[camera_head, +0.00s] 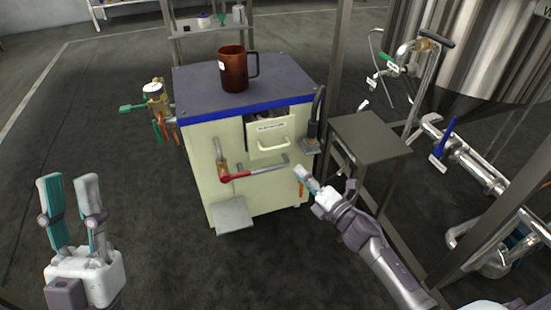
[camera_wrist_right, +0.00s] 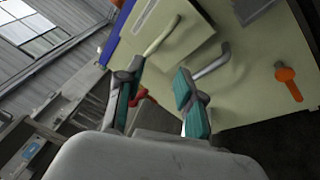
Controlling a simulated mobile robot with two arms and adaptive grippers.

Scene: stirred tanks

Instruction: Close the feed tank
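I cannot tell for sure which vessel is the feed tank. A large steel tank (camera_head: 480,45) stands at the top right, cut off by the picture edge. A cream cabinet (camera_head: 215,165) with a grey top stands in the middle. Its labelled drawer (camera_head: 270,137) is pulled partly out; the drawer handle also shows in the right wrist view (camera_wrist_right: 162,35). My right gripper (camera_head: 328,180) is open and empty before the cabinet's right front. My left gripper (camera_head: 68,182) is open and empty at lower left.
A brown jug (camera_head: 233,70) stands on the cabinet top. An orange handle (camera_wrist_right: 288,82) is low on the cabinet front. A small steel table (camera_head: 370,137) and frame posts stand to the right. Pipes with a blue-handled valve (camera_head: 446,138) lie beyond. The left floor is clear.

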